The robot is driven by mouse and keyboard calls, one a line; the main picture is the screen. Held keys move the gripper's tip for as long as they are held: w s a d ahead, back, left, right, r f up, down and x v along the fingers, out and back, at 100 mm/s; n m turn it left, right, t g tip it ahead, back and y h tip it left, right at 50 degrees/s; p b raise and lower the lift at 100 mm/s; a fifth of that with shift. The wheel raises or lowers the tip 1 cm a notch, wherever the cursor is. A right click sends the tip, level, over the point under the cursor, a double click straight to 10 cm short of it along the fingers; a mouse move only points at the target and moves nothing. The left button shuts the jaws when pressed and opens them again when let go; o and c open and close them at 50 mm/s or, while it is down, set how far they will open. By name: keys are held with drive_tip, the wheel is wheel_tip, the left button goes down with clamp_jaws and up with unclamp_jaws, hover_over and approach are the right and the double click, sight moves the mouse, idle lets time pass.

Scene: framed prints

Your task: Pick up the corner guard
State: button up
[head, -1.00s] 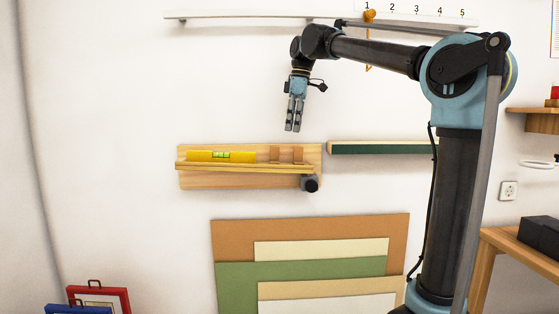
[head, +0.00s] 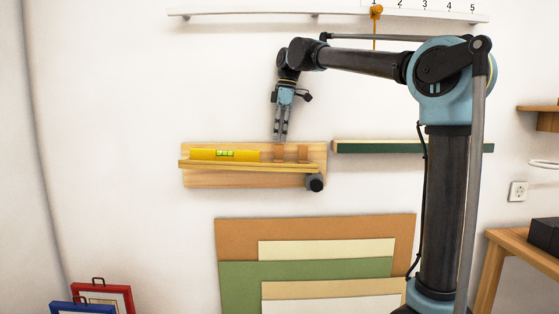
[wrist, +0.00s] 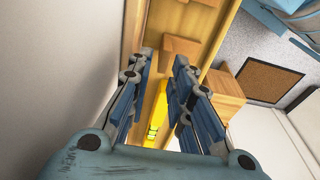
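Two small brown corner guards stand on the wooden wall ledge (head: 215,180). In the head view the left corner guard (head: 279,152) is just below my gripper (head: 280,138), and the right corner guard (head: 303,153) is a short way to its right. My gripper points down with its fingers parted and nothing visible between them. In the wrist view a brown corner guard (wrist: 182,47) shows just beyond the fingertips (wrist: 163,62). Another brown piece (wrist: 208,3) is cut off at the top edge. I cannot tell whether the fingers touch anything.
A yellow spirit level (head: 226,155) lies on the ledge's left part. A dark round knob (head: 316,183) is at its lower right. A green strip (head: 385,148) is on the wall to the right. Coloured boards (head: 305,268) lean below.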

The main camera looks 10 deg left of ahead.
sight(279, 147)
drive_tip(key=shift+s+a+f, duration=0.1)
drive_tip(key=shift+s+f, duration=0.05)
drive_tip(key=shift+f, duration=1.15)
drive_tip(key=shift+s+a+f, duration=0.1)
drive_tip(key=shift+f, duration=1.2)
drive_tip(key=shift+c, duration=0.2)
clamp_jaws()
